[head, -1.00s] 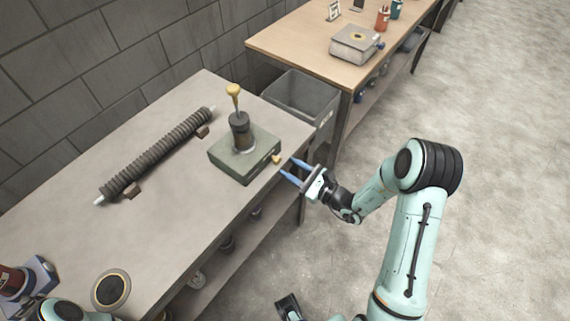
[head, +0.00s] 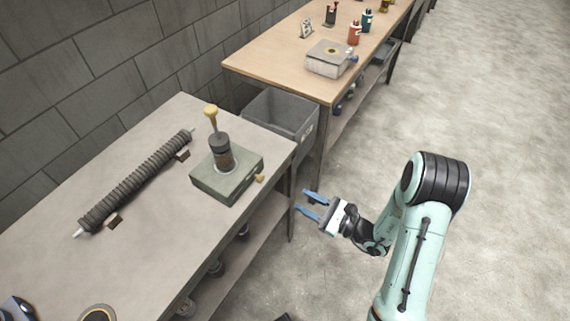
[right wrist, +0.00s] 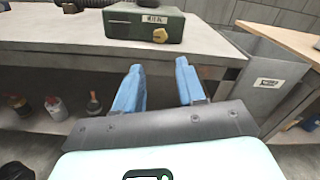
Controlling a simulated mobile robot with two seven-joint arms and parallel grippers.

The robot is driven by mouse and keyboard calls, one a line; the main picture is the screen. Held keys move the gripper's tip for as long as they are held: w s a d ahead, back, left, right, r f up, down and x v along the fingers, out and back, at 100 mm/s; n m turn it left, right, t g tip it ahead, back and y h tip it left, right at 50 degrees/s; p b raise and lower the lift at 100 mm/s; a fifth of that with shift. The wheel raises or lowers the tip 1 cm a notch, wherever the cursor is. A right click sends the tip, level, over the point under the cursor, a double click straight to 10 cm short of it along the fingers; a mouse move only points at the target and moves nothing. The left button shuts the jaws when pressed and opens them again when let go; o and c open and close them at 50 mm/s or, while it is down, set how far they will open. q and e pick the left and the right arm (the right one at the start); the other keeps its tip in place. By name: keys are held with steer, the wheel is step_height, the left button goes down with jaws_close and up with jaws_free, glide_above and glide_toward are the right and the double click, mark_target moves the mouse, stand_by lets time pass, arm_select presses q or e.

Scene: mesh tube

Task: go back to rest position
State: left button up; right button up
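My right gripper (head: 311,205) has two blue fingers set apart with nothing between them. It is beyond the front edge of the grey bench, over the floor. In the right wrist view its fingers (right wrist: 160,88) are open and empty, pointing toward the bench's edge. A green box (head: 227,178) with a dark cylinder and a yellow-knobbed lever stands on the bench. Its yellow side knob (right wrist: 160,35) faces the gripper in the right wrist view, apart from the fingers. My left gripper is not in the head view.
A ribbed dark tube (head: 135,182) lies on the grey bench (head: 140,245). A grey bin (head: 281,112) stands between this bench and a wooden-topped table (head: 285,62). Bottles stand on the bench's lower shelf (right wrist: 40,85). The floor to the right is clear.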

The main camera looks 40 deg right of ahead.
steer(key=s+a+f+n+g+y+p, duration=0.1)
steer(key=s+a+f+n+g+y, duration=0.3)
steer(key=a, duration=0.3)
steer(key=s+a+f+n+g+y+p, duration=0.1)
steer(key=s+a+f+g, duration=0.35)
steer(key=a+g, duration=0.2)
steer(key=s+a+f+n+g+h+p, duration=0.2)
steer(key=s+f+n+g+h, duration=0.1)
steer(key=s+f+n+g, duration=0.3)
steer(key=s+a+f+n+g+h+p, duration=0.2)
steer(key=s+f+n+g, duration=0.3)
steer(key=s, duration=0.3)
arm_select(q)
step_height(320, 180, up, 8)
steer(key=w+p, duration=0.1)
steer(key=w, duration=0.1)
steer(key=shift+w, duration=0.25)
arm_select(e)
steer(key=w+n+t+h, duration=0.1)
steer(key=n, duration=0.1)
steer(key=w+a+f+n+t+h, duration=0.1)
steer(key=w+n, duration=0.1)
steer(key=n, duration=0.1)
steer(key=w+f+n+t+h, duration=0.1)
steer(key=w+n+t, duration=0.1)
steer(key=n, duration=0.1)
steer(key=shift+w+a+f, duration=0.1)
steer(key=shift+a, duration=0.05)
